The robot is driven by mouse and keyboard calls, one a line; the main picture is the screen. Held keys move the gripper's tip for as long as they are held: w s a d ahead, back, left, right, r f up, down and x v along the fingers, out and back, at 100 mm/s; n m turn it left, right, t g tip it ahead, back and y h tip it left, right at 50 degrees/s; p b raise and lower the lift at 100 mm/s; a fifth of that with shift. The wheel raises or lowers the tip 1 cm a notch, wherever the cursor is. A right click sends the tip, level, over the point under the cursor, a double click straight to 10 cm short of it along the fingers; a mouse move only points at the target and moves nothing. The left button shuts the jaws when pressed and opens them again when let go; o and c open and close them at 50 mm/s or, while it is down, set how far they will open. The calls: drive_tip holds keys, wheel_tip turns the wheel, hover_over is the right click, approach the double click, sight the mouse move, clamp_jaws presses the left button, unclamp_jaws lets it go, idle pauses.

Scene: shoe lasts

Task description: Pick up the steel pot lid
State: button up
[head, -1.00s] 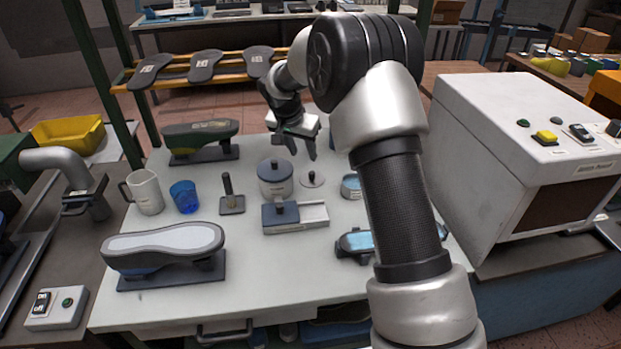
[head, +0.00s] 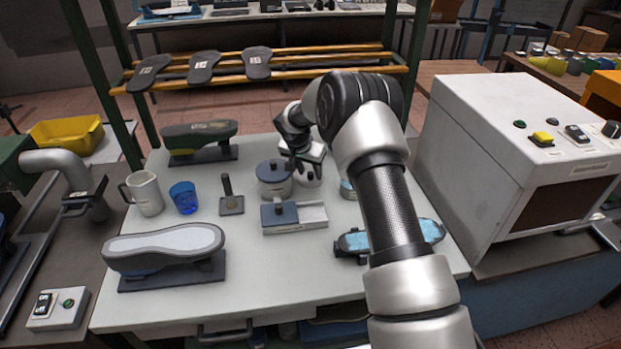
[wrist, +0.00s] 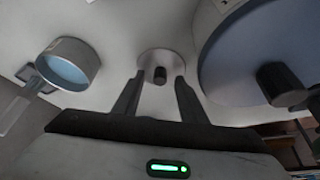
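The steel pot lid (head: 311,181) is a small flat disc with a dark knob, lying on the white table right of a lidded pot. In the wrist view the lid (wrist: 153,60) is ahead, its dark knob (wrist: 160,75) between the fingertips in the picture. My gripper (head: 300,170) is above the lid and partly hides it in the head view. In the wrist view my gripper (wrist: 160,77) is open, with a gap on each side of the knob. I cannot tell how far above the knob the tips are.
The grey pot with a blue-grey lid (head: 274,180) stands close to the left. A round tin with blue contents (wrist: 68,66) stands on the lid's other side. A small open box (head: 311,214) is in front. A white machine (head: 500,130) stands at the right.

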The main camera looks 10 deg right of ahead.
drive_tip(key=shift+c, duration=0.4)
clamp_jaws()
drive_tip(key=shift+r, duration=0.15)
